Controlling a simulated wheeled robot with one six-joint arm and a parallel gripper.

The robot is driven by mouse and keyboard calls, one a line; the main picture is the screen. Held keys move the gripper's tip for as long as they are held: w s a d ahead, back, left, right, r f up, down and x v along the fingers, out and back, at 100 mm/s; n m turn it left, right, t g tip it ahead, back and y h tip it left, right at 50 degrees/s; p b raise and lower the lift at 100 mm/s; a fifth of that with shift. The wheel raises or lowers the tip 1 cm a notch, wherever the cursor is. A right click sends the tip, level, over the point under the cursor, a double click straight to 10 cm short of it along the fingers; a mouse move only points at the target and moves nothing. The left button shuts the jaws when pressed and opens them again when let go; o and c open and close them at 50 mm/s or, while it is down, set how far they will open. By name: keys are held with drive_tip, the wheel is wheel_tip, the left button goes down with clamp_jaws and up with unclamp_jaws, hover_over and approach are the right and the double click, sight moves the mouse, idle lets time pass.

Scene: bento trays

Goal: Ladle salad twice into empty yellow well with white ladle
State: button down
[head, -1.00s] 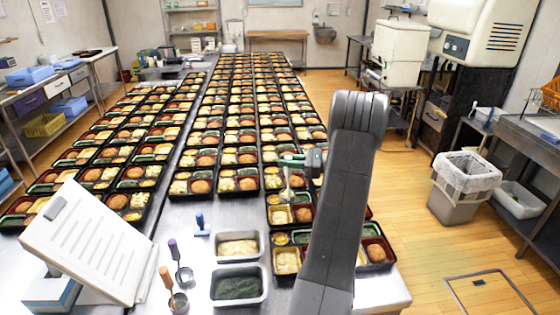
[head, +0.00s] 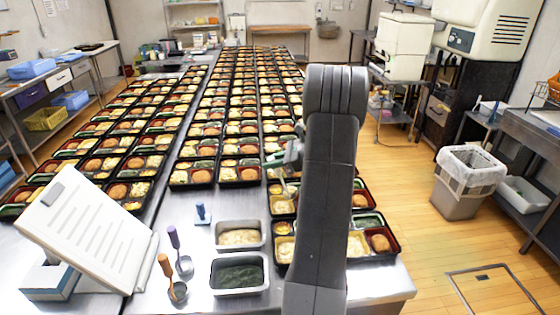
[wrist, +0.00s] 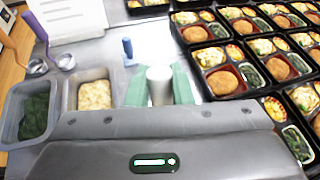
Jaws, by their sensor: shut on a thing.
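My gripper (wrist: 159,88) has green fingertips and is shut on the white handle of the white ladle (wrist: 159,82). In the head view my gripper (head: 284,158) shows just left of my arm, above the front of the right-hand row of trays, and the ladle (head: 284,185) hangs below it. My arm hides part of this. The ladle's bowl is hard to make out, so I cannot tell its contents. A metal pan of pale salad (head: 239,238) stands left of these trays; it also shows in the wrist view (wrist: 95,96). A nearby bento tray (head: 284,264) has a yellow well, partly hidden.
A pan of dark greens (head: 238,274) stands in front of the salad pan. Purple-handled (head: 175,250) and orange-handled (head: 170,280) ladles and a blue stand (head: 202,213) are to the left. Filled trays cover the far table. A white slanted panel (head: 85,240) stands front left.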

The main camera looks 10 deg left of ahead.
drive_tip(key=s+a+f+n+t+h+p, duration=0.1)
drive_tip(key=s+a+f+h+p, duration=0.1)
drive_tip(key=a+f+h+p, duration=0.3)
drive_tip(key=shift+s+a+f+n+t+h, duration=0.15)
drive_tip(key=shift+a+f+n+t+h, duration=0.2)
drive_tip(key=shift+a+f+h, duration=1.95)
drive_tip(key=shift+d+r, duration=0.1)
drive_tip(key=shift+d, duration=0.1)
drive_tip(key=shift+a, duration=0.15)
